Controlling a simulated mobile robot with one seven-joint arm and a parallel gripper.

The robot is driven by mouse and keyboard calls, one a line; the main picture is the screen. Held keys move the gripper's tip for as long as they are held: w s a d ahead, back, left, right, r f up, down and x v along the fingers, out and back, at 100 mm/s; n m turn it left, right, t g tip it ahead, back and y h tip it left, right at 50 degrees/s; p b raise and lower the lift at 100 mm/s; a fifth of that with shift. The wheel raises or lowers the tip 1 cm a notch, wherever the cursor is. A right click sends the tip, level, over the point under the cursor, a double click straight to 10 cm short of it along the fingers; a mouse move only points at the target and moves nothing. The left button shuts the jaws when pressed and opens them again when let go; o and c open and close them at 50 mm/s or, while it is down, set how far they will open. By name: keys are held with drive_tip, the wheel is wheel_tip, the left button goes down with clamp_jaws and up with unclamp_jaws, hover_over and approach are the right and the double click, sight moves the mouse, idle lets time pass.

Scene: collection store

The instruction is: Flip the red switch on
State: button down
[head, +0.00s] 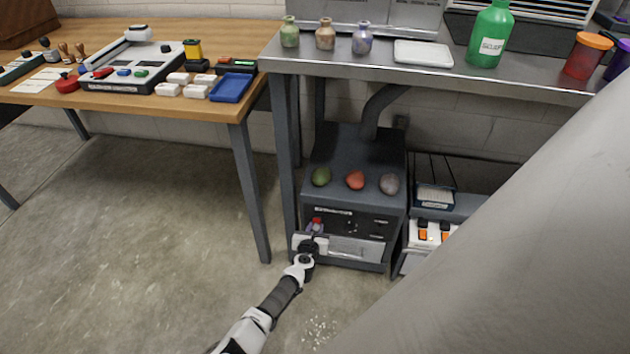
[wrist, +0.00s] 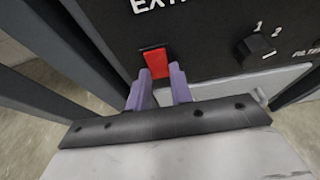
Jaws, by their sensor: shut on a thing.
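The red switch (wrist: 156,63) sits in a dark frame on the black front panel of a dark box-shaped unit. It shows small in the head view (head: 317,220), near the left of the panel (head: 355,224). My gripper (wrist: 163,76) has two purple fingers at the lower edge of the switch, shut on it with a narrow space between them. In the head view my gripper (head: 313,229) reaches the panel from below. The fingertips partly cover the lower edge of the switch, so its exact tilt is hard to tell.
A black rotary knob (wrist: 259,46) marked 1 and 2 is right of the switch. Three egg-shaped lumps (head: 355,180) lie on the unit. A steel bench (head: 380,70) stands above it, with its leg (head: 284,150) close on the left. Open floor lies in front.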

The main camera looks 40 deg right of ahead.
drive_tip(key=f+b, duration=0.1)
drive_tip(key=b, duration=0.2)
drive_tip(key=shift+t+h, duration=0.4)
drive_tip(key=shift+r, duration=0.35)
drive_tip(key=c, duration=1.2)
unclamp_jaws()
drive_tip(key=shift+c, duration=0.2)
drive_tip(key=shift+s+a, duration=0.1)
